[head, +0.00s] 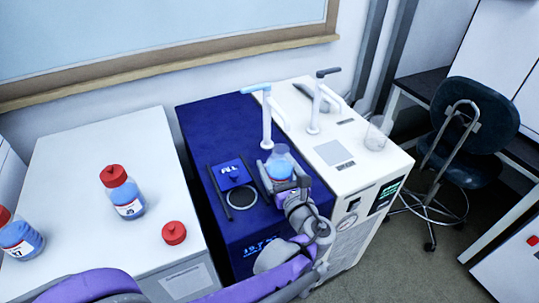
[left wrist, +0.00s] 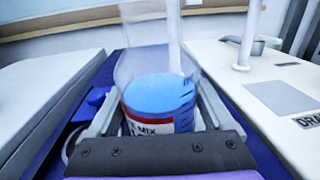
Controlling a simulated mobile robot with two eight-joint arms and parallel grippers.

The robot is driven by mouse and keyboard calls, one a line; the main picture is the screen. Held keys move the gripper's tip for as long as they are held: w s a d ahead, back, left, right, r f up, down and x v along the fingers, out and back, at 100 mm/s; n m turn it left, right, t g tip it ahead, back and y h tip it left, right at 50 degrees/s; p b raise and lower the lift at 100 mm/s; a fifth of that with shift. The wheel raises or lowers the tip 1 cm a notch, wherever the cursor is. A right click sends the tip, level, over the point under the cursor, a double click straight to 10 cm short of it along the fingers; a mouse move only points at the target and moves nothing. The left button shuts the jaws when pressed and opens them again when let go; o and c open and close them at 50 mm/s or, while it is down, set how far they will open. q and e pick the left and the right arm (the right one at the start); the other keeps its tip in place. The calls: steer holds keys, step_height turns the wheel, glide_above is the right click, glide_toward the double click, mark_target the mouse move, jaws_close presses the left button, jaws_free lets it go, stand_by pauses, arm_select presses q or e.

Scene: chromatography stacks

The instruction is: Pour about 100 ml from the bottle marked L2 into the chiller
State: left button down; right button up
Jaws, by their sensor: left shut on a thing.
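My left gripper (head: 283,184) is shut on an open clear bottle (head: 279,163) with blue liquid. The bottle has no cap and looks about upright above the blue chiller (head: 195,125). It also shows in the left wrist view (left wrist: 158,100), with a partly hidden red and white label; I cannot confirm L2 on it. The chiller has a round dark filler opening (head: 241,197) on top, left of the bottle. A blue square lid (head: 230,174) lies just behind the opening. My right gripper is not in view.
A loose red cap (head: 174,232) and a red-capped bottle (head: 124,192) are on the white left-hand surface (head: 75,170); another capped bottle (head: 18,238) stands farther left. A pale blue tap (head: 267,120) rises behind the held bottle. A clear beaker (head: 377,134) stands on the white unit (head: 300,110).

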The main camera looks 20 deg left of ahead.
arm_select(q)
steer(key=shift+w+a, duration=0.15)
steer(key=shift+a, duration=0.1)
steer(key=n, duration=0.2)
steer(key=r, duration=0.1)
steer(key=shift+s+a+n+p, duration=0.2)
steer(key=shift+s+n+p, duration=0.05)
steer(key=shift+n+p, duration=0.15)
steer(key=shift+s+a+n, duration=0.2)
steer(key=shift+n, duration=0.5)
steer(key=shift+f, duration=0.15)
steer(key=shift+n+h+p, duration=0.3)
steer(key=shift+n+p, duration=0.05)
steer(key=shift+n, duration=0.15)
steer(key=shift+a, duration=0.1)
steer(key=shift+n, duration=0.6)
